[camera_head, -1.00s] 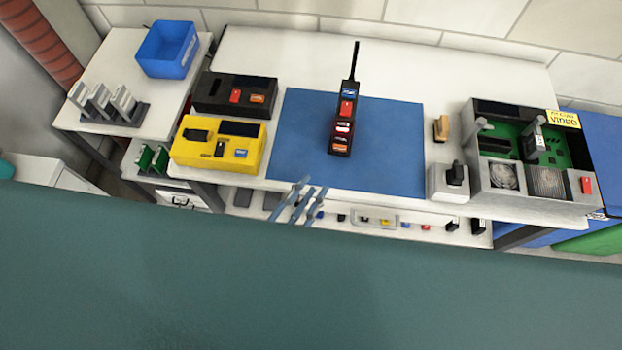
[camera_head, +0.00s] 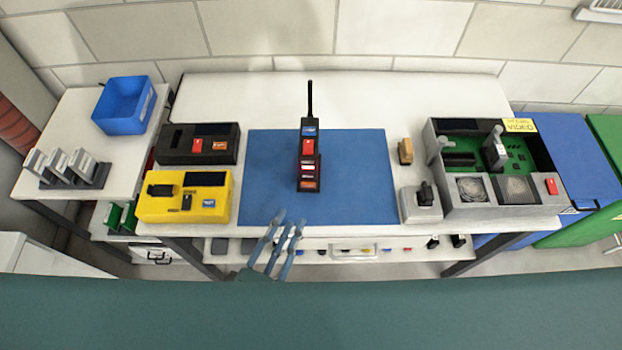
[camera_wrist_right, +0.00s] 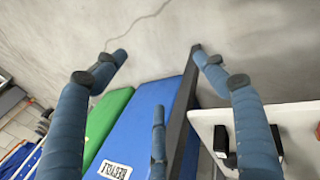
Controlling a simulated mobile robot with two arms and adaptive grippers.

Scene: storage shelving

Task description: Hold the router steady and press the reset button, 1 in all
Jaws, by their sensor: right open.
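My right gripper (camera_wrist_right: 158,85) shows only in the right wrist view, open and empty, over the floor beside a table leg. The router is not in that view.
A yellow device (camera_head: 184,207) and a black box (camera_head: 172,150) stand left of the mat. A grey switch box (camera_head: 418,208), a wooden block (camera_head: 405,150) and a grey case with green boards (camera_head: 455,205) stand right. A blue bin (camera_head: 124,112) is on the left table.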

